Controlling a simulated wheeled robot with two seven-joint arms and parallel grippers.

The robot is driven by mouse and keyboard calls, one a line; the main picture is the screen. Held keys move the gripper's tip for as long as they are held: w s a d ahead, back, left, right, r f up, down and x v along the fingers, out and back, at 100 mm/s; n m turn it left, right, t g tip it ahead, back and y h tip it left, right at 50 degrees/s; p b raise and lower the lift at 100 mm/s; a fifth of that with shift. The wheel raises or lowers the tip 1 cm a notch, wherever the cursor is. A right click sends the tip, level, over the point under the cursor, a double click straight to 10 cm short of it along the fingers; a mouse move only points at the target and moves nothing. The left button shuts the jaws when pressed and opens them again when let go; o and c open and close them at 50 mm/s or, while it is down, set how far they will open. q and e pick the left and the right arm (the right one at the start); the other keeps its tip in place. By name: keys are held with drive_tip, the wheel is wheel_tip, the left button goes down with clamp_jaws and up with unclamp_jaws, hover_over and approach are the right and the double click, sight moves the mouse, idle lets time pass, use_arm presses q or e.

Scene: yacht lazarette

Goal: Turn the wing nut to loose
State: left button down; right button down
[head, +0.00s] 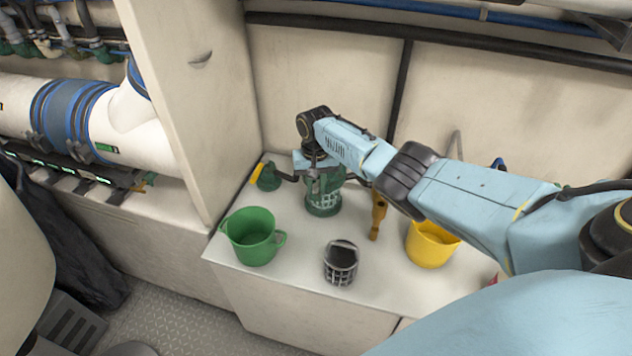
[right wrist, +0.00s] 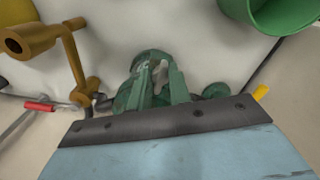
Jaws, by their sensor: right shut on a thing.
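The green strainer (head: 323,198) with a see-through bowl stands upright on the white counter by the wall. My right gripper (head: 319,172) is over its top, pointing down, and is shut on the wing nut there. The gripper hides the wing nut in the head view. In the right wrist view the green strainer body (right wrist: 127,98) shows just beyond the dark edge of my gripper. A small grey part (right wrist: 160,76) shows between green uprights; I cannot tell whether it is the nut. My left gripper is not in view.
A green bucket (head: 252,238), a black mesh basket (head: 341,263) and a yellow bucket (head: 432,245) stand on the counter (head: 295,275). A brass fitting (head: 378,215) stands right of the strainer. A yellow-handled valve (head: 258,173) is left of it.

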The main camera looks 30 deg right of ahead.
sight(315, 185)
drive_tip(key=shift+a, duration=0.2)
idle(0.3)
drive_tip(key=c, duration=1.3)
unclamp_jaws()
drive_tip(key=shift+c, duration=0.2)
drive_tip(key=shift+o, duration=0.4)
drive_tip(key=shift+d, duration=0.1)
drive_tip(key=shift+r, duration=0.1)
drive_tip(key=shift+r, duration=0.35)
wheel_tip(315, 185, up, 12)
drive_tip(key=p, duration=0.2)
drive_tip(key=shift+r+p, duration=0.25)
drive_tip(key=shift+p, duration=0.15)
drive_tip(key=shift+c, duration=0.2)
